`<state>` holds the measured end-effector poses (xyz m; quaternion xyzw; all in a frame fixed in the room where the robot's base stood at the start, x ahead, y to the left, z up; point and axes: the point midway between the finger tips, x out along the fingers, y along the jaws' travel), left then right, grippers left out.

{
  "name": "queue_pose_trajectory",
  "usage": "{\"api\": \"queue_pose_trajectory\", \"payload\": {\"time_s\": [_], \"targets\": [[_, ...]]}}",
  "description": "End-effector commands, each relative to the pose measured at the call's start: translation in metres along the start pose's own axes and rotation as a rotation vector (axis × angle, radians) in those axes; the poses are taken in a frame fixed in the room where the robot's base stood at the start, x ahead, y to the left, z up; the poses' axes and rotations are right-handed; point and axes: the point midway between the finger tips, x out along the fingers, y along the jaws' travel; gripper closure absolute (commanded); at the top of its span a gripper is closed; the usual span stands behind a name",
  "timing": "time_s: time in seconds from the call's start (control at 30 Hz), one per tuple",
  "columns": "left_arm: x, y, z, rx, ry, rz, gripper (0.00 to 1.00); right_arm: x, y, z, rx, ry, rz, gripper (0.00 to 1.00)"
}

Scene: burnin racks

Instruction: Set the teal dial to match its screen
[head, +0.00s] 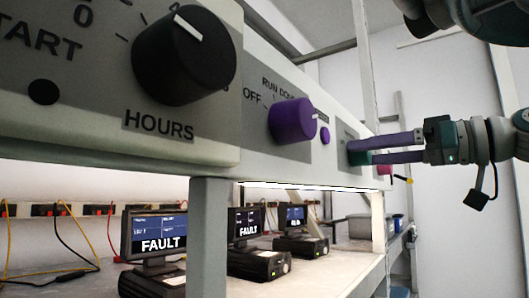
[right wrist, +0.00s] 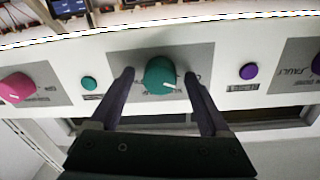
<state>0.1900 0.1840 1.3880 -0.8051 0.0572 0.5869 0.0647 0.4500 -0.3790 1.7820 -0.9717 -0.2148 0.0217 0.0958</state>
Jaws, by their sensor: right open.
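The teal dial (right wrist: 160,74) sits on the panel in the right wrist view, with a white pointer mark toward its lower right. My right gripper (right wrist: 160,85) is open, one purple finger on each side of the dial. I cannot tell whether the fingers touch it. In the head view the right gripper (head: 370,150) reaches in from the right, its fingertips at the dial, which they mostly cover. Monitors below the panel include one reading FAULT (head: 157,234) and another reading FAULT (head: 245,226). A farther screen (head: 295,216) is too small to read. My left gripper is not in view.
A large black HOURS dial (head: 184,55) and a purple dial (head: 292,120) are on the same panel. The right wrist view shows a pink dial (right wrist: 16,89), a small teal button (right wrist: 89,83) and a small purple button (right wrist: 248,71). A grey post (head: 209,230) stands below the panel.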

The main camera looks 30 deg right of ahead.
Motion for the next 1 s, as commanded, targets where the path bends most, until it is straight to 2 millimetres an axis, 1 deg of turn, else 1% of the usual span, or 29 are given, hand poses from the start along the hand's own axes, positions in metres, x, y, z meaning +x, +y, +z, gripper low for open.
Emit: {"api": "queue_pose_trajectory", "payload": {"time_s": [0.07,0.77,1.0], "targets": [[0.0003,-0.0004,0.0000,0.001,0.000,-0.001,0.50,-0.0001,0.0000,0.0001,0.000,0.000,0.000,0.21],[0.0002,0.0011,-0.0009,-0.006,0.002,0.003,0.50,-0.0004,0.0002,-0.0002,0.000,0.000,0.001,0.99],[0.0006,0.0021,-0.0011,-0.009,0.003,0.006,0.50,-0.0004,0.0003,-0.0002,0.010,0.000,0.001,1.00]]}}
